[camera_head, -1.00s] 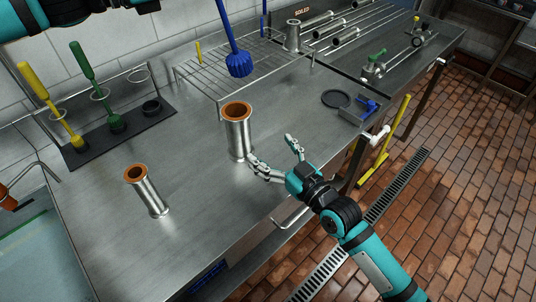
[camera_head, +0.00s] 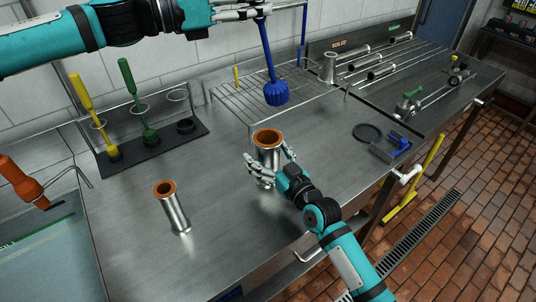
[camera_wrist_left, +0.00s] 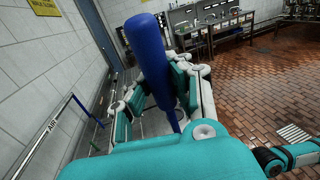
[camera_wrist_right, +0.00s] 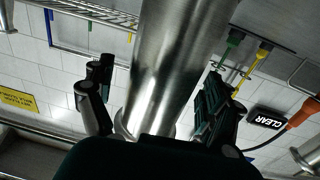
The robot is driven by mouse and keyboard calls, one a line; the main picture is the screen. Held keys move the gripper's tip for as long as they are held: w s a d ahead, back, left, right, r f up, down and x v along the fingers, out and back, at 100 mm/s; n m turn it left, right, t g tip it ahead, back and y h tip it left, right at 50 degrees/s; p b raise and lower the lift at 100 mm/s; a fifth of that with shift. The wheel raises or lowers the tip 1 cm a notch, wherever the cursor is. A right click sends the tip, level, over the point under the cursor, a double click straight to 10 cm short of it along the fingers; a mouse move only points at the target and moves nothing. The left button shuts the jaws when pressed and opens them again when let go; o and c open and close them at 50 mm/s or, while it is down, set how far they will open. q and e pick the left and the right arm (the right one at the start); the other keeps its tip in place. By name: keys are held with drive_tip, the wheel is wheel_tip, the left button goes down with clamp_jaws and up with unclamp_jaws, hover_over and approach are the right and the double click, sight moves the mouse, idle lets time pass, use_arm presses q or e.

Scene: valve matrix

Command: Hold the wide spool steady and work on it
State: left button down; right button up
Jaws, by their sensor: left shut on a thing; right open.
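The wide spool (camera_head: 267,140), a steel tube with flanged ends and an orange-brown inside, stands upright on the steel bench. My right gripper (camera_head: 268,165) is open with its fingers on either side of the spool; in the right wrist view the spool (camera_wrist_right: 175,65) rises between the fingers, and contact cannot be told. The blue handle (camera_wrist_left: 150,60) also shows in the left wrist view.
A narrower spool (camera_head: 172,207) stands at the front left. A dark holder (camera_head: 165,142) carries a yellow brush (camera_head: 88,105) and a green brush (camera_head: 135,90). A wire rack (camera_head: 225,98) stands behind. A black disc (camera_head: 367,133) and a grey-blue fixture (camera_head: 395,148) are at right.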

drive_tip(key=shift+w, duration=0.1)
drive_tip(key=c, duration=1.7)
use_arm(q)
drive_tip(key=shift+d+f+y, duration=0.15)
drive_tip(key=shift+d+y, duration=0.25)
drive_tip(key=shift+d, duration=0.05)
use_arm(e)
drive_tip(key=shift+a, duration=0.1)
use_arm(q)
drive_tip(key=f+n+y, duration=0.1)
drive_tip(key=d+n+t+y, duration=0.1)
drive_tip(key=shift+w+d+f+y, duration=0.2)
drive_tip(key=shift+w+f+y, duration=0.2)
drive_tip(key=shift+w+a+f+n+t, duration=0.1)
drive_tip(key=shift+a+n+t, duration=0.05)
drive_tip(key=shift+n+t, duration=0.15)
